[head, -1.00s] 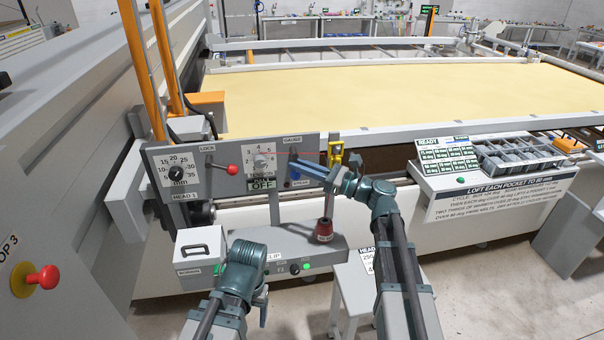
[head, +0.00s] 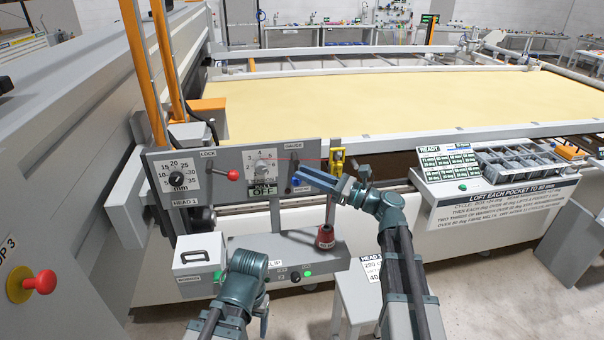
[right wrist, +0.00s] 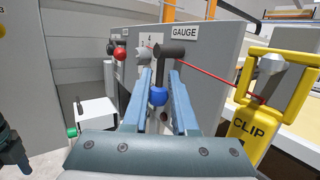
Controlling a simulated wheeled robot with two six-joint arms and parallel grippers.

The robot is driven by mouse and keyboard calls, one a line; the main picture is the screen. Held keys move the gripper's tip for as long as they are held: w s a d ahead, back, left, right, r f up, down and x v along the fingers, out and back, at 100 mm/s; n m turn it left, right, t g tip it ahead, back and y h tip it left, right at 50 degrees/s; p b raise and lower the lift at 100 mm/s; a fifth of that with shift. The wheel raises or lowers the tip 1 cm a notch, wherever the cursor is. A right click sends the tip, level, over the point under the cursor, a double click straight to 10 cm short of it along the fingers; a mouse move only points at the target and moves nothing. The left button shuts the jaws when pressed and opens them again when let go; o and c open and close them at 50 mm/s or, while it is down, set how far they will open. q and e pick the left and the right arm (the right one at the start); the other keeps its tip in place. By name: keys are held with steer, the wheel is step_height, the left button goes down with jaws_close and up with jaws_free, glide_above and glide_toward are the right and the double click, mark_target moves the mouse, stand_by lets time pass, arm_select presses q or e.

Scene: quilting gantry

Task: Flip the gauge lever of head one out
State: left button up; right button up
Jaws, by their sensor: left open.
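The head one panel (head: 222,180) is a grey plate with dials. At its right end, under the GAUGE label, is the gauge lever, a dark pivot (right wrist: 172,48) with a stem that hangs down to a blue knob (right wrist: 158,97). The knob also shows in the head view (head: 296,182), partly by the fingertips. My right gripper (right wrist: 160,84) is open, with one blue finger on each side of the lever and knob; contact cannot be told. In the head view its fingers (head: 299,174) reach in from the right. My left gripper (head: 264,312) is low in front of the panel, its fingers barely visible.
A red-knobbed lock lever (head: 232,174) is left of the gauge. A yellow clip (right wrist: 250,125) stands close right of my right gripper. Below the panel are a shelf with a red-dark cone (head: 325,237) and a white box (head: 200,252). A parts tray (head: 520,158) is farther right.

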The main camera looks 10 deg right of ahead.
steer(key=b+v, duration=0.2)
steer(key=v, duration=1)
steer(key=s+a+f+n+g+h+b, duration=0.1)
steer(key=s+a+f+n+g+h, duration=0.25)
steer(key=a+f+n, duration=0.4)
steer(key=s+a+f+n+g+h+b, duration=0.15)
steer(key=s+a+f+n+g, duration=0.3)
steer(key=a+f, duration=0.5)
steer(key=s+f+n+g+h+b, duration=0.2)
steer(key=s+f+n+h, duration=0.8)
steer(key=f+n+h, duration=0.3)
steer(key=shift+s+d+f+n+g+h, duration=0.35)
steer(key=shift+d+n+h, duration=0.1)
steer(key=shift+n, duration=1.15)
steer(key=shift+a, duration=0.1)
